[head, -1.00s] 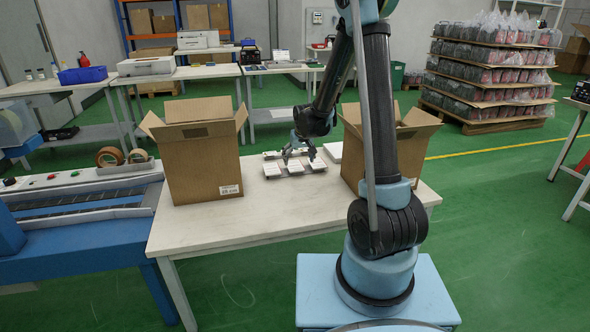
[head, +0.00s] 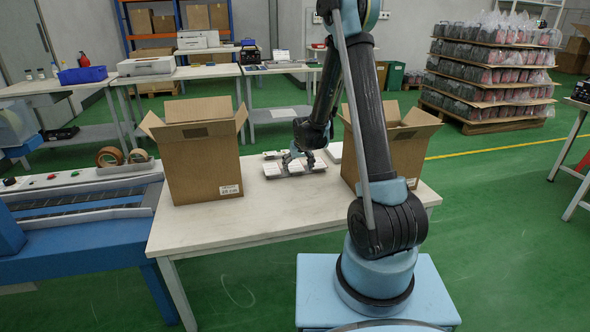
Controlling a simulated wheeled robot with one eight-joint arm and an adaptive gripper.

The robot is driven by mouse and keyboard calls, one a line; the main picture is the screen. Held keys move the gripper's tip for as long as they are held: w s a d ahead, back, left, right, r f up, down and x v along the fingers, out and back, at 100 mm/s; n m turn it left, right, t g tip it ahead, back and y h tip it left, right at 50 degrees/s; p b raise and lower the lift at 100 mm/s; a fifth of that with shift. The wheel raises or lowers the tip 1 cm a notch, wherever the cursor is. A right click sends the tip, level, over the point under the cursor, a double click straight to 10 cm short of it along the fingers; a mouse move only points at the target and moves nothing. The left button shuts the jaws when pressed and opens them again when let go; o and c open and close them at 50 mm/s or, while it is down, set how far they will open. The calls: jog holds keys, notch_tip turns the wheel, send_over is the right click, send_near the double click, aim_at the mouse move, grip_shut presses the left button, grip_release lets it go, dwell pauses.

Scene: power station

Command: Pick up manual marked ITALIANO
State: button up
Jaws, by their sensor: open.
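Several small white manuals (head: 271,170) lie in a cluster on the white table (head: 232,228), between two cardboard boxes. Their printing is too small to read, so I cannot tell which is marked ITALIANO. My gripper (head: 297,163) is open, pointing down low over the manuals, with its fingers around or just above one in the middle of the cluster. I cannot tell whether the fingers touch it. My gripper and wrist hide part of the cluster.
An open cardboard box (head: 203,165) stands left of the manuals. Another open box (head: 402,145) stands to the right, partly behind my arm. A white stack (head: 335,151) lies by the right box. The table's front is clear. A blue conveyor (head: 85,215) adjoins at left.

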jog(key=c, duration=1.1)
jog(key=shift+r, duration=0.1)
